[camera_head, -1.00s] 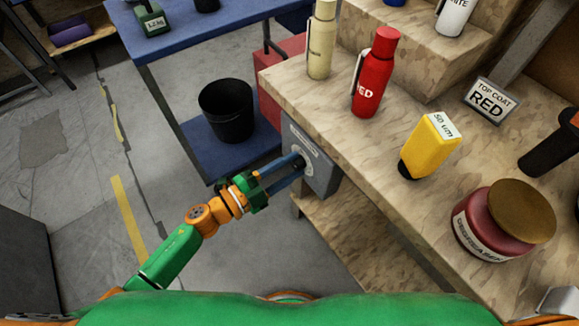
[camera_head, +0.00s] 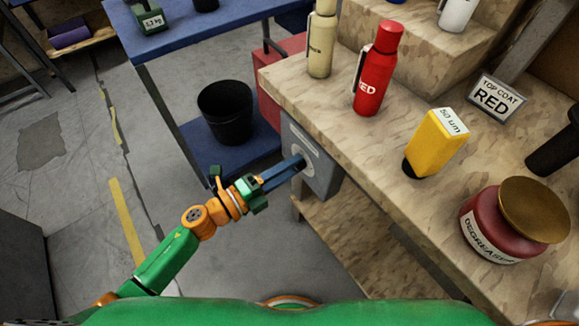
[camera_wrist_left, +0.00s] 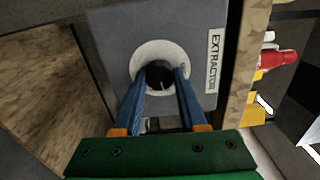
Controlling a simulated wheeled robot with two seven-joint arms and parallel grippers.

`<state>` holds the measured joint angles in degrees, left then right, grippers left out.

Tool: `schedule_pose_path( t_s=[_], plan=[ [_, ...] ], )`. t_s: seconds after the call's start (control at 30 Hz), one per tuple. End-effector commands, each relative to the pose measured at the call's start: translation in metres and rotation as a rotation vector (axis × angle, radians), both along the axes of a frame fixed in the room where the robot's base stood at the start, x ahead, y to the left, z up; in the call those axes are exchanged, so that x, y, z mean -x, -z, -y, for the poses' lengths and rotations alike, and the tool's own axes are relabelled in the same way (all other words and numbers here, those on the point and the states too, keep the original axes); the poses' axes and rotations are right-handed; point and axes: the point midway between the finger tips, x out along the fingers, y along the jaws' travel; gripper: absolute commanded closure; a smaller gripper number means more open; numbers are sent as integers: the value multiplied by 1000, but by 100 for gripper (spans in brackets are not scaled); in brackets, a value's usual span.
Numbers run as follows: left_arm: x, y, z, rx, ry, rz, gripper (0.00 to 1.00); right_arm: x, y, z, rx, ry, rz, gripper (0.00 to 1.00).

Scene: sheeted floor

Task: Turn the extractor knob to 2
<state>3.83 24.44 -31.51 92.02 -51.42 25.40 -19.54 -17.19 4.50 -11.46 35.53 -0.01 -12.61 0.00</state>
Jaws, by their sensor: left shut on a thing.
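The extractor box (camera_head: 320,172) is a grey panel under the front edge of the wooden bench. In the left wrist view it carries an EXTRACTOR label (camera_wrist_left: 213,62) and a pale round dial plate (camera_wrist_left: 146,52). The dark knob (camera_wrist_left: 159,76) sits in the middle of the plate. My left gripper (camera_head: 297,163) reaches the box, its blue fingers on either side of the knob and shut on it; the fingertips also show in the left wrist view (camera_wrist_left: 162,80). The dial's numbers cannot be read. My right gripper is not in view.
On the bench (camera_head: 340,108) stand a red bottle (camera_head: 377,75), a cream bottle (camera_head: 320,45), a yellow gauge (camera_head: 434,142) and a degreaser jar (camera_head: 490,230). A black bucket (camera_head: 226,112) stands left of the box. The floor (camera_head: 80,210) around my left arm is mostly clear.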

Motion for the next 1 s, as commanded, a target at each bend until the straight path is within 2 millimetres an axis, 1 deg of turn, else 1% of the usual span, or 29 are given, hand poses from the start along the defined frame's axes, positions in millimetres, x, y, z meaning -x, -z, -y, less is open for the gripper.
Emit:
schedule_pose_path(
  t_s=[0.43, 0.47, 0.5, 0.57, 0.87, 0.97, 1.0],
  plan=[
    [0, 0, 0, -6, -1, 8, 100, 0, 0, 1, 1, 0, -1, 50],
    [0, 0, 0, -5, -1, 7, 56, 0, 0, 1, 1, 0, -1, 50],
    [0, 0, 0, -5, -1, 7, 45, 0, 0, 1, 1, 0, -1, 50],
    [0, 0, 0, -5, -1, 7, 29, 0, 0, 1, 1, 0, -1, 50],
    [1, 0, -2, -5, -1, 6, 29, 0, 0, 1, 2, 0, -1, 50],
    [10, 2, -14, -8, -1, 4, 29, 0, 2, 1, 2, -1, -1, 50],
    [16, 2, -21, -9, -1, 4, 29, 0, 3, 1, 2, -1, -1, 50]
  ],
)
